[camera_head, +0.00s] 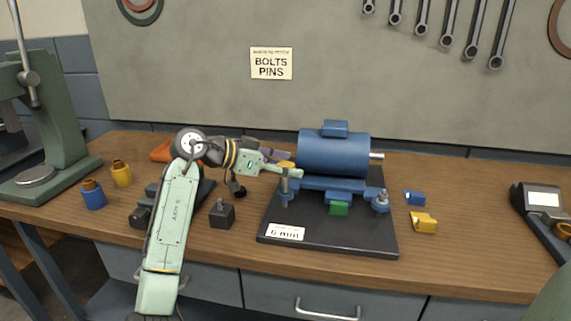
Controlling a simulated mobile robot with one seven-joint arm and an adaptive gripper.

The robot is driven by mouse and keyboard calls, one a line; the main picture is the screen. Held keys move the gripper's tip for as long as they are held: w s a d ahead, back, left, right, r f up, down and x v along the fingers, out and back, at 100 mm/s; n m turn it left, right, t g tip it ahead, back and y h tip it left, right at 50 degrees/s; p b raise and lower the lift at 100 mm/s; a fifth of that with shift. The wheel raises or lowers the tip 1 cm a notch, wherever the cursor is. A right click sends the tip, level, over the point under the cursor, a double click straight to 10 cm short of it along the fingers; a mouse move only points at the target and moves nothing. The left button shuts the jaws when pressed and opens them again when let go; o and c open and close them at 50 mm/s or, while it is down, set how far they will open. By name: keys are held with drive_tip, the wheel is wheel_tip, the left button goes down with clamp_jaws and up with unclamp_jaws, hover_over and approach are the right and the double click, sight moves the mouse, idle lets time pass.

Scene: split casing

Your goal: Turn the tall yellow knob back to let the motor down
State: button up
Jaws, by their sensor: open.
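The blue motor (333,153) sits on blue supports over a black base plate (330,238), its shaft pointing right. A yellow knob top (286,164) shows at the motor's left end, just behind my gripper (293,172). The fingers cover most of the knob, with a grey post (284,186) below them. My gripper is open and lies level, reaching in from the left at the knob. I cannot tell whether the fingers touch it.
Blue (415,198) and yellow (423,222) blocks lie to the right. A dark block (221,214) stands left of the plate. A green press (50,120) stands at far left.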

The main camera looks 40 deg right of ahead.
drive_tip(key=c, duration=1.2)
